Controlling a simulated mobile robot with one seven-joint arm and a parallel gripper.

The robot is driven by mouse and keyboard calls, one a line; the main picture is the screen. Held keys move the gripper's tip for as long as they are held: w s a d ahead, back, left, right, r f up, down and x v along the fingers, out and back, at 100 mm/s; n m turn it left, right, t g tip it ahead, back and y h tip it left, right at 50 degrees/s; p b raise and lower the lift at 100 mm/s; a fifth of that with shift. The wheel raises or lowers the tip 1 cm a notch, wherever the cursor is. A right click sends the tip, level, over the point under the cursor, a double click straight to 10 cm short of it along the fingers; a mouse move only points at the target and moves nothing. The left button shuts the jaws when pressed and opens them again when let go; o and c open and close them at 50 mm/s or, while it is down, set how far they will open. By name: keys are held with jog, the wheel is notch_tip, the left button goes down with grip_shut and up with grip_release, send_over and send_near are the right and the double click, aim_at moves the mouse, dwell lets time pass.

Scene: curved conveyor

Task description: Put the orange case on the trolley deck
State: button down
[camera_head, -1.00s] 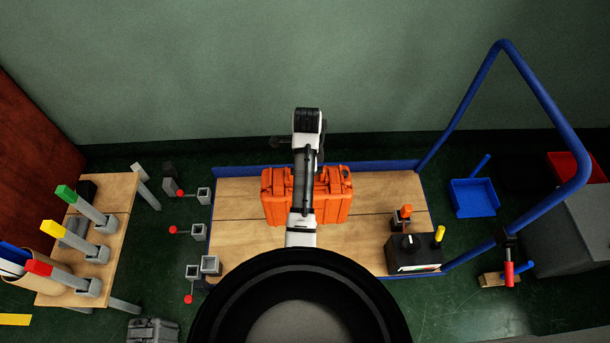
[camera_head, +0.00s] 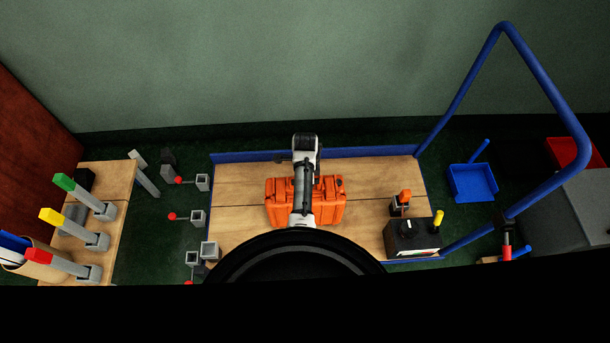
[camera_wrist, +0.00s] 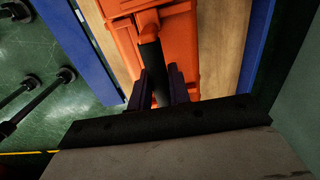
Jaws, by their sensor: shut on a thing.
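The orange case (camera_head: 333,203) is above or on the middle of the wooden trolley deck (camera_head: 237,210), with my arm across its centre. In the wrist view the orange case (camera_wrist: 205,45) has its black-gripped handle up, with deck wood beside it. My gripper (camera_wrist: 158,88) is shut on that handle, one dark finger on each side. In the head view my arm hides the fingers. I cannot tell whether the case's underside touches the deck.
A dark control box (camera_head: 412,238) and an orange-topped piece (camera_head: 401,200) stand on the deck's right end. The trolley's blue push handle (camera_head: 552,83) rises at right. A workbench (camera_head: 105,182) with coloured levers is at left. Bare deck lies left of the case.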

jog(key=shift+w+f, duration=0.1)
jog(key=shift+f, duration=0.15)
jog(key=c, duration=1.3)
grip_release()
jog(key=shift+f, duration=0.1)
notch_tip(320, 180, up, 12)
jog(key=shift+r, duration=0.15)
